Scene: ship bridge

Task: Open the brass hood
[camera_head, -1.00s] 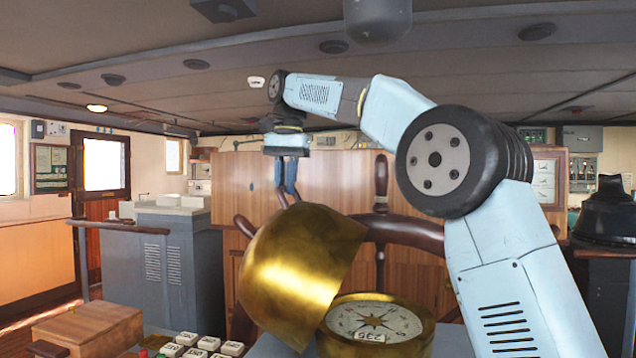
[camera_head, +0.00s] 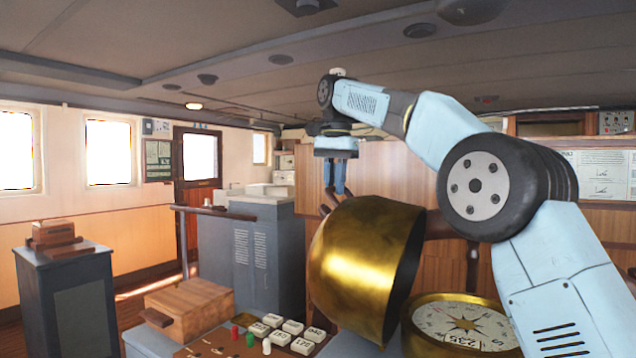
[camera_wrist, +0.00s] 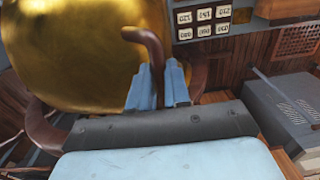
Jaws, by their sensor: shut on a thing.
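The brass hood (camera_head: 350,265) is a gold, rounded shell tipped back to the left of the compass (camera_head: 465,325), its dark hollow side facing right. The compass dial is uncovered and sits in a brass ring. My gripper (camera_head: 340,180) is above the hood's upper left, pointing down. In the wrist view the fingers of my gripper (camera_wrist: 158,88) are closed around a curved brown handle (camera_wrist: 153,45) in front of the hood (camera_wrist: 70,40). The handle's lower end is hidden between the fingers.
A panel of white numbered blocks (camera_head: 293,327) lies left of the hood, with a wooden box (camera_head: 190,308) beside it. A grey cabinet (camera_head: 262,255) stands behind. The ship's wheel is partly hidden behind the hood and my arm.

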